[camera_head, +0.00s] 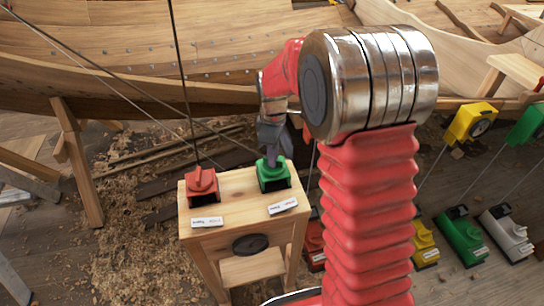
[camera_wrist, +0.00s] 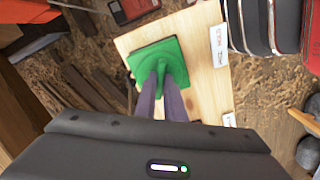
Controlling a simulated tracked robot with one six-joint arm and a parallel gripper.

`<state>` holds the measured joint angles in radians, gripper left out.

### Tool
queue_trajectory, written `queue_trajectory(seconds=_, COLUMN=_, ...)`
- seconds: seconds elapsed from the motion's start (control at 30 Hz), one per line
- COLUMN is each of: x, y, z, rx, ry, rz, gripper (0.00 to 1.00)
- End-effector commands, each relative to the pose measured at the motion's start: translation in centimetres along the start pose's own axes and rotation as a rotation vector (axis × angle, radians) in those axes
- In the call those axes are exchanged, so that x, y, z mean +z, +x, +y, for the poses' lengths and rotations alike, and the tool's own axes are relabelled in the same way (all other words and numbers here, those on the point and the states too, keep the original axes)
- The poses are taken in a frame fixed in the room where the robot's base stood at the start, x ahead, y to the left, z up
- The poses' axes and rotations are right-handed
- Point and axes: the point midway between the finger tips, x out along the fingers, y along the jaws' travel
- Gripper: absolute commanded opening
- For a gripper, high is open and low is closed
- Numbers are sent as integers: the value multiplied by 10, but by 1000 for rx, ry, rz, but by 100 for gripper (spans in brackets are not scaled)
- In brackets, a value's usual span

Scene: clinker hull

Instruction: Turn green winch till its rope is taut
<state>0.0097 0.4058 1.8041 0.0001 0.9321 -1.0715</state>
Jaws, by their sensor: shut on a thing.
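The green winch (camera_head: 273,178) stands on the right side of a small wooden stand's top. My gripper (camera_head: 271,155) reaches down onto it from above. In the wrist view the two grey fingers (camera_wrist: 166,90) are shut on the raised handle of the green winch (camera_wrist: 150,55). A thin dark line runs from the upper left toward the green winch and looks fairly straight, but its end is hidden near my gripper, so I cannot tell how taut it is.
A red winch (camera_head: 201,184) with a steep dark rope sits left on the same wooden stand (camera_head: 235,190). White labels lie in front of both. Yellow, green and white blocks (camera_head: 497,235) stand on the floor at right. The wooden hull (camera_head: 180,60) spans the back.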

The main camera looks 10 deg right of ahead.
Motion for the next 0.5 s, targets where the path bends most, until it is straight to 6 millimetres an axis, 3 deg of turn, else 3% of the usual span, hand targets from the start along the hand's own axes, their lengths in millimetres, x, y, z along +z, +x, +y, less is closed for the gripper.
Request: queue_trajectory(seconds=0.5, x=0, y=-1, z=1, rx=1, ry=345, rz=1, gripper=0)
